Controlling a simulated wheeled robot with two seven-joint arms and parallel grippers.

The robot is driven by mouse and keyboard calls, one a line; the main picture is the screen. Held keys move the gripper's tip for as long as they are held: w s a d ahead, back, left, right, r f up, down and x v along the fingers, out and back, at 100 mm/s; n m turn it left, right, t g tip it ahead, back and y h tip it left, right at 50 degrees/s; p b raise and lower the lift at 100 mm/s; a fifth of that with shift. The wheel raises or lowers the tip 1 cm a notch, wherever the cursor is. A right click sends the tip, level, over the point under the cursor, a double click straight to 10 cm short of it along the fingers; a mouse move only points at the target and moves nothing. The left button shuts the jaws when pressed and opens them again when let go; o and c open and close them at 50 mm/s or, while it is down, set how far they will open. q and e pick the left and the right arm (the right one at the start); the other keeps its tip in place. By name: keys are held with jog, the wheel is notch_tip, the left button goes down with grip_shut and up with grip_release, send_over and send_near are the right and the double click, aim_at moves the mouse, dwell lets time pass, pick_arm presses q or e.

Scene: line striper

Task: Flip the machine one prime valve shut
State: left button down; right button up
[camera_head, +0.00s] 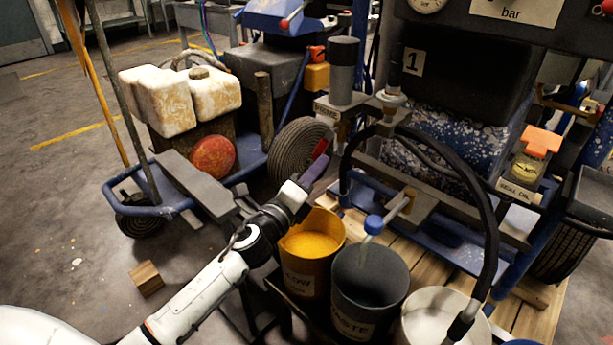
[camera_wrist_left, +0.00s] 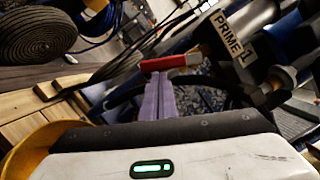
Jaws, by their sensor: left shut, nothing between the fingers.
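The prime valve's red handle (camera_head: 320,148) shows beside the machine one frame, just in front of a tire. In the left wrist view the red handle (camera_wrist_left: 171,63) lies roughly level across the picture, with the PRIME 1 label (camera_wrist_left: 232,40) to its right. My left gripper (camera_head: 318,163) has purple fingers, which are shut with nothing between them. In the left wrist view the fingertips (camera_wrist_left: 159,76) are right at the underside of the handle in the picture; I cannot tell if they touch. The valve body is partly hidden. My right gripper is not in view.
A yellow bucket (camera_head: 311,245), a dark waste bucket (camera_head: 368,290) and a white bucket (camera_head: 440,318) stand below the valve. A black hose (camera_head: 485,215) arcs down to the white bucket. A wooden block (camera_head: 146,278) lies on the floor. A blue cart (camera_head: 180,190) stands left.

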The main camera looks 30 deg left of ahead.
pick_arm(q)
jog(key=m, duration=0.1)
jog(key=a+m+b, duration=0.1)
jog(key=a+m+h, duration=0.1)
jog(key=m, duration=0.1)
jog(key=shift+w+a+r+t+b, duration=0.15)
jog(key=shift+w+t+b, duration=0.15)
jog(key=shift+t+b, duration=0.1)
jog(key=a+r+m, duration=0.1)
jog(key=a+r, duration=0.1)
jog(key=w+a+r+m+p, duration=0.1)
jog(key=a+r, duration=0.1)
jog(key=shift+r, duration=0.1)
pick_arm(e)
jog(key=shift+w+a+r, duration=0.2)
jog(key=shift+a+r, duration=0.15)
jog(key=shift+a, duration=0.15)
pick_arm(q)
jog(key=shift+a+r, duration=0.1)
jog(key=shift+r, duration=0.1)
